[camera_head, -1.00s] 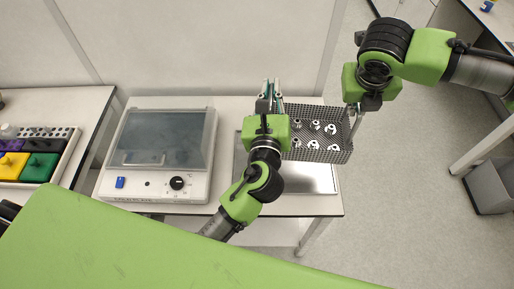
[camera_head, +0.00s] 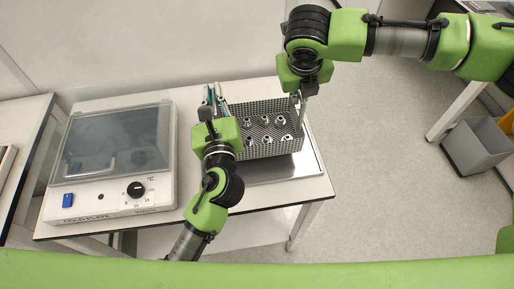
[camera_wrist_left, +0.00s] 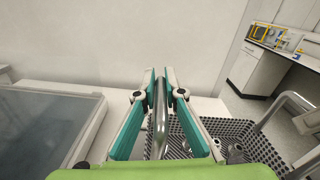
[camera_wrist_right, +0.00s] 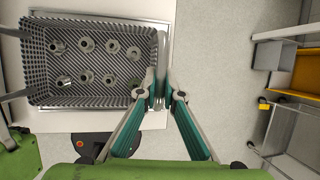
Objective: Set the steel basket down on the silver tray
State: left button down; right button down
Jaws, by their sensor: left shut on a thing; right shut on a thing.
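The steel basket (camera_head: 270,150) is a perforated metal box holding several small metal fittings (camera_head: 264,121). It is held level between my two grippers, over or on the silver tray (camera_head: 312,160); I cannot tell whether it touches. My left gripper (camera_head: 212,95) is shut on the basket's left handle, a metal bar seen between the fingers in the left wrist view (camera_wrist_left: 160,105). My right gripper (camera_head: 300,98) is shut on the right handle, which also shows in the right wrist view (camera_wrist_right: 160,70). The basket hides most of the tray.
A cold plate device (camera_head: 115,155) with a clear lid and a dial stands on the table left of the basket. The table's (camera_head: 322,188) right edge lies just past the tray. A grey bin (camera_head: 478,145) stands on the floor at right.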

pick_arm(q)
jog(key=shift+d+r, duration=0.1)
jog(key=shift+r, duration=0.2)
pick_arm(e)
jog(key=shift+s+r, duration=0.1)
jog(key=shift+r, duration=0.1)
pick_arm(q)
jog(key=shift+f, duration=0.15)
pick_arm(e)
jog(key=shift+f, duration=0.15)
